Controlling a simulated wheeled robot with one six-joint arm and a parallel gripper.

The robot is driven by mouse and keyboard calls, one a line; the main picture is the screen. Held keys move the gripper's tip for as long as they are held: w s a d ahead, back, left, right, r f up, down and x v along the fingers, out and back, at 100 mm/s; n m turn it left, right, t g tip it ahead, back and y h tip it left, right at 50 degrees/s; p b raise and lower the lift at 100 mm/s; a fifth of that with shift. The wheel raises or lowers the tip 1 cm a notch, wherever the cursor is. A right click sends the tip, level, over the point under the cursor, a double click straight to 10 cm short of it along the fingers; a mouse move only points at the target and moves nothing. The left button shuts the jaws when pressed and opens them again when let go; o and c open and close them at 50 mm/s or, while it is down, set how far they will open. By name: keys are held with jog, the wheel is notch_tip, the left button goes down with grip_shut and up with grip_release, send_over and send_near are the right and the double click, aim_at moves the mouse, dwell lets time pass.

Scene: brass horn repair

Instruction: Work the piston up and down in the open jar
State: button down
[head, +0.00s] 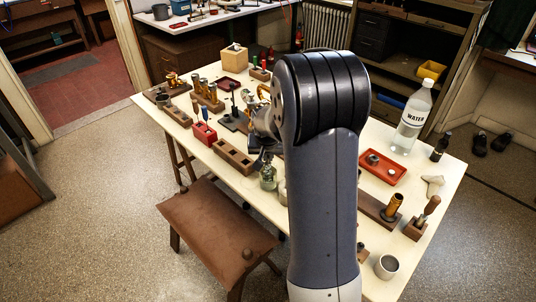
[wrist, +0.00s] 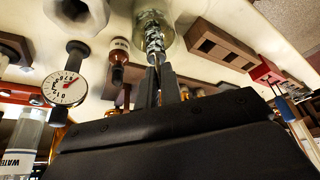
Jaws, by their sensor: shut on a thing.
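The open glass jar (wrist: 178,14) stands on the bench at the top of the wrist view. It also shows in the head view (head: 268,178), just left of my arm. The piston (wrist: 152,28), a silvery patterned cylinder, points into the jar, its far part seen through or against the glass. My gripper (wrist: 158,82) is shut on the piston's near end. How deep the piston sits in the jar is unclear. In the head view my arm hides much of the area right of the jar, and the piston cannot be made out.
A wooden block with square holes (head: 235,157) stands close to the jar, with a red box (head: 203,133) beyond it. A dial gauge (wrist: 65,88) and a small amber bottle (wrist: 119,52) are nearby. A water bottle (head: 413,120) and red tray (head: 382,166) lie right of my arm.

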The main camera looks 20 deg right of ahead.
notch_tip(320, 180, down, 2)
jog(key=shift+f+b, duration=0.1)
jog(key=shift+b, duration=0.55)
jog(key=shift+r+p, duration=1.25)
jog(key=shift+r, duration=0.7)
jog(key=shift+f, duration=0.15)
jog(key=shift+f+b, duration=1.7)
jog(key=shift+f, duration=0.1)
jog(key=shift+r+p, duration=1.3)
jog(key=shift+r, duration=0.65)
jog(key=shift+f, duration=0.1)
jog(key=shift+b, duration=0.35)
